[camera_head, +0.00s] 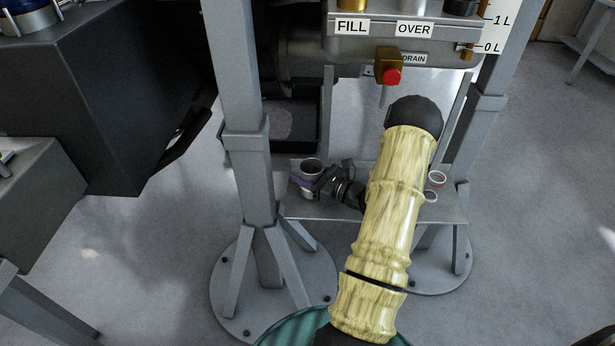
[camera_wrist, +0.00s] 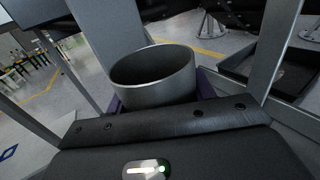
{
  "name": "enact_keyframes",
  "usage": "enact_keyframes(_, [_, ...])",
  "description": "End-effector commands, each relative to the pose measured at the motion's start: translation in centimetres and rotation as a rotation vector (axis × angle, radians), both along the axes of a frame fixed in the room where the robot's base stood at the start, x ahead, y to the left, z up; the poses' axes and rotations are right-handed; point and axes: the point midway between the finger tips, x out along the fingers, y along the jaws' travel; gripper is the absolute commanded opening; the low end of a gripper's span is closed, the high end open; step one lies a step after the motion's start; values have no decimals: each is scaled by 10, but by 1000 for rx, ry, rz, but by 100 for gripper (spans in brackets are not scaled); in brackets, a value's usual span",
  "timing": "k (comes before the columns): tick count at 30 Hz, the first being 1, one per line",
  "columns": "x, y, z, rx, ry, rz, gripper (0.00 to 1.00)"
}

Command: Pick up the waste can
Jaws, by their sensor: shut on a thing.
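The waste can is a grey, open-topped cylinder (camera_wrist: 152,88); it stands upright in the wrist view and looks empty as far as I can see inside. In the head view its dark round mouth (camera_head: 312,165) shows left of my wrist, over the metal shelf (camera_head: 400,213). My gripper (camera_head: 303,185) is shut on the can, with purple finger parts at both sides of it (camera_wrist: 155,100). The can's lower part is hidden behind my gripper body in the wrist view. I cannot tell whether its base touches the shelf.
A grey post (camera_head: 240,100) stands close left of my gripper, on a round foot. Above hangs a tank with FILL (camera_head: 351,27) and OVER labels and a red-ended drain valve (camera_head: 391,77). Open floor lies left.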

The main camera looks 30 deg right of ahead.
Motion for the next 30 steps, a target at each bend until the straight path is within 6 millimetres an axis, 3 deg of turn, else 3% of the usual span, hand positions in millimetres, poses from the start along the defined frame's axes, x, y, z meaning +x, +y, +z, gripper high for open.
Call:
enact_keyframes(9, [0, -1, 64, -4, -4, -1, 28])
enact_keyframes(13, [0, 0, 83, -3, -2, 0, 28])
enact_keyframes(18, [0, 0, 91, -1, 0, 0, 28])
enact_keyframes(30, [0, 0, 91, -1, 0, 0, 28])
